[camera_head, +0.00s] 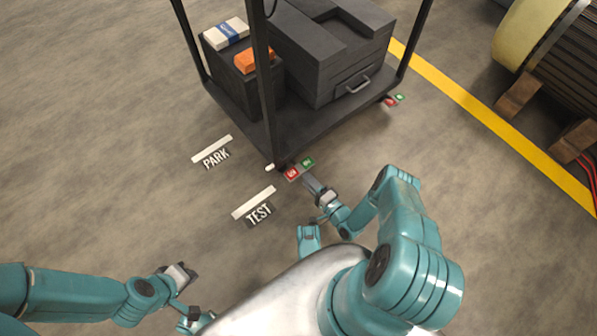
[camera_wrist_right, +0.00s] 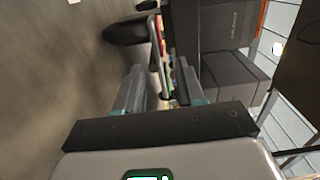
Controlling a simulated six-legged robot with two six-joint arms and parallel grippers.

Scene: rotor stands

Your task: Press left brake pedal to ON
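The left brake pedal (camera_head: 292,173), with a red and a green marking, sits low at the cart's near corner. Its coloured edge also shows in the right wrist view (camera_wrist_right: 166,72), seen nearly edge-on. My right gripper (camera_head: 311,184) is just short of this pedal on its near side. In the wrist view its two fingers stand apart, with the pedal beyond and between them; I cannot tell whether they touch it. My left gripper (camera_head: 190,277) is over bare floor at the lower left, away from the cart; its finger opening is unclear.
The dark cart (camera_head: 240,112) carries a large dark case (camera_head: 335,50) and an orange box (camera_head: 254,60). A second red and green pedal (camera_head: 391,101) is at its right corner. PARK (camera_head: 216,158) and TEST (camera_head: 258,213) floor markings lie left. A rotor drum (camera_head: 560,50) stands right.

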